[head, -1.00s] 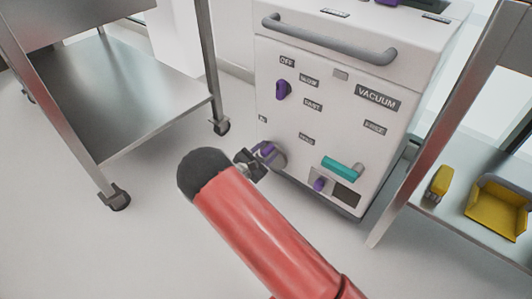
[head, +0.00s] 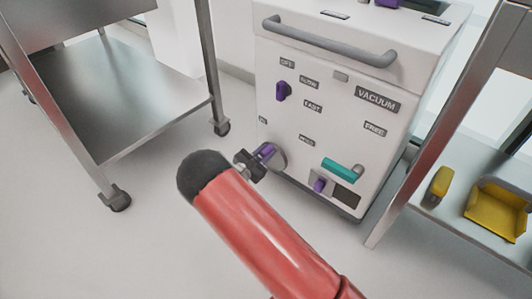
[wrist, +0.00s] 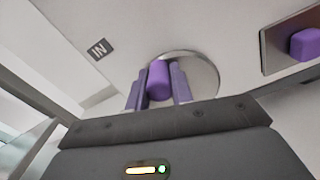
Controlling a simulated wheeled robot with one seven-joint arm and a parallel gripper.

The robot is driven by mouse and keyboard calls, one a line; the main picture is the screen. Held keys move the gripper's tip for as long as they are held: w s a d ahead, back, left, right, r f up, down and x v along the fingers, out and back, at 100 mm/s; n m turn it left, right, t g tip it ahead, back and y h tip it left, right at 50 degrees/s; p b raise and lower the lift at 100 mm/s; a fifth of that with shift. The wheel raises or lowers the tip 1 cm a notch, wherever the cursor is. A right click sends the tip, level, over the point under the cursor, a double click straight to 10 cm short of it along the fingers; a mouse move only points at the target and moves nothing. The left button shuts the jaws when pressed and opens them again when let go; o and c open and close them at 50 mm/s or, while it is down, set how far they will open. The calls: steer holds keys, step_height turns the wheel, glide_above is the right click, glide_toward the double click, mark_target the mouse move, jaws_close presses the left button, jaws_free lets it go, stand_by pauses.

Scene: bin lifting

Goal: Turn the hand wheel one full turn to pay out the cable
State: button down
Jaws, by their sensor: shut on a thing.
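The hand wheel is a grey round disc (head: 279,159) low on the front of the white vacuum unit (head: 330,130). It also shows in the wrist view as a pale disc (wrist: 203,72). A purple handle (wrist: 158,80) stands out from it and shows in the head view too (head: 266,150). My gripper (wrist: 158,90) has one finger on each side of the purple handle and is shut on it. In the head view my gripper (head: 257,160) is at the wheel, partly hidden by my red arm. No cable can be made out.
A purple knob (head: 282,91) is above the wheel. A teal handle (head: 342,169) and a purple switch (head: 319,186) sit to its right. A steel cart (head: 150,100) stands left, a steel shelf (head: 450,215) with yellow items right. The floor between is clear.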

steer(key=w+a+f+n, duration=0.1)
steer(key=f+n, duration=0.2)
steer(key=n, duration=0.7)
steer(key=w+a+f+n, duration=0.1)
steer(key=a+f+n, duration=0.1)
steer(key=n, duration=0.8)
steer(key=shift+w+a+f+n, duration=0.2)
steer(key=shift+w+f+n, duration=0.1)
steer(key=shift+f, duration=0.45)
steer(key=shift+f, duration=0.1)
steer(key=c, duration=1.2)
jaws_free()
steer(key=v, duration=0.7)
steer(key=shift+s+a+p, duration=0.2)
steer(key=shift+s+p, duration=0.15)
steer(key=shift+p, duration=0.1)
